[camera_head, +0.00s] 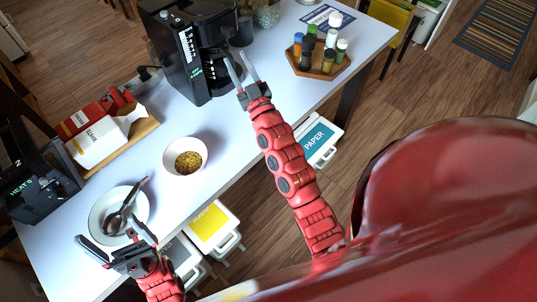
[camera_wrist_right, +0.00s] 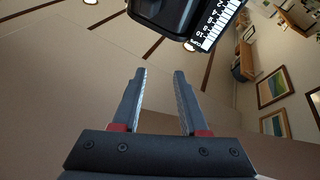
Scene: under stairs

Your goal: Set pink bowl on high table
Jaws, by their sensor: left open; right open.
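A pale pinkish bowl (camera_head: 171,167) with yellow-brown contents stands upright on the long white table (camera_head: 165,212), between my two grippers. My left gripper (camera_head: 107,231) is open at the near rim of a white dish (camera_head: 99,213) holding a dark spoon. I cannot tell whether it touches the dish. My right gripper (camera_head: 240,66) is open and empty beside the black coffee machine (camera_head: 184,62), up and right of the bowl. Its two parted fingers also show in the right wrist view (camera_wrist_right: 159,75), with nothing between them.
A wooden tray (camera_head: 320,69) with several small bottles stands at the table's right part. A white-and-red box (camera_head: 100,139) and a black appliance (camera_head: 42,178) stand at left. Bins (camera_head: 212,226) stand below the near edge. The table is bare around the pinkish bowl.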

